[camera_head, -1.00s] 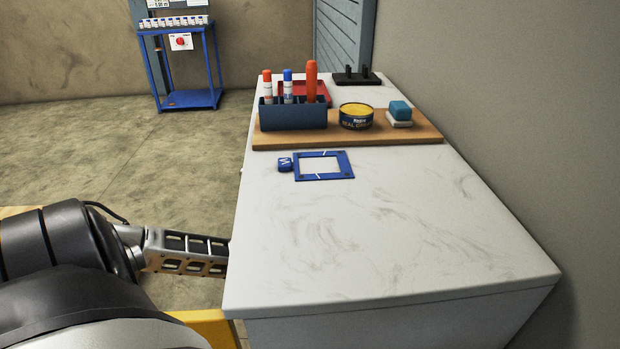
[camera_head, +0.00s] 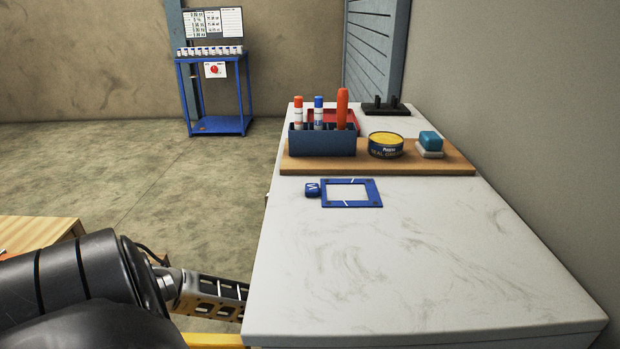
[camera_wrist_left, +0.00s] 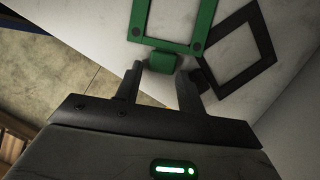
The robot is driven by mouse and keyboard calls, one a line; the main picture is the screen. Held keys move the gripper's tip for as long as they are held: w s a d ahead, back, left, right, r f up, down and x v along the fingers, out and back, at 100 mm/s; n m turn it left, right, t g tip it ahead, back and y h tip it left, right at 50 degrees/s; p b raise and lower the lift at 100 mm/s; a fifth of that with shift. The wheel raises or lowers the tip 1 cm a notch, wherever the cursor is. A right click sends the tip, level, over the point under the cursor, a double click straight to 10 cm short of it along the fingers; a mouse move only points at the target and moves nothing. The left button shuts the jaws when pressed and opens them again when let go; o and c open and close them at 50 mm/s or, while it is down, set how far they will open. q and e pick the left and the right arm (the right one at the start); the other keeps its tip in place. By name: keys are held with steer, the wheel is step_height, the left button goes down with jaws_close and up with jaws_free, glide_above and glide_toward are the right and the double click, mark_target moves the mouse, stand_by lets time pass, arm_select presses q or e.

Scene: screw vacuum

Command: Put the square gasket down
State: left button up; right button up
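In the left wrist view a green square gasket (camera_wrist_left: 217,14) with a small tab lies just beyond my left gripper (camera_wrist_left: 161,70). A blue square gasket (camera_head: 351,204) with a tab lies flat on the white counter (camera_head: 400,270), in front of the wooden board. My right gripper is not in view.
A dark square outline (camera_wrist_left: 270,54), a shadow or another frame, shows in the wrist view. On the board (camera_head: 470,168) stand a blue holder (camera_head: 322,142) with markers, a yellow-topped can (camera_head: 386,147) and an eraser (camera_head: 430,143). The counter's near part is clear. A wall rises at right.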

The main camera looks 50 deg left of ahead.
arm_select(q)
steer(key=p+v, duration=0.4)
steer(key=v, duration=0.8)
steer(key=shift+p, duration=0.3)
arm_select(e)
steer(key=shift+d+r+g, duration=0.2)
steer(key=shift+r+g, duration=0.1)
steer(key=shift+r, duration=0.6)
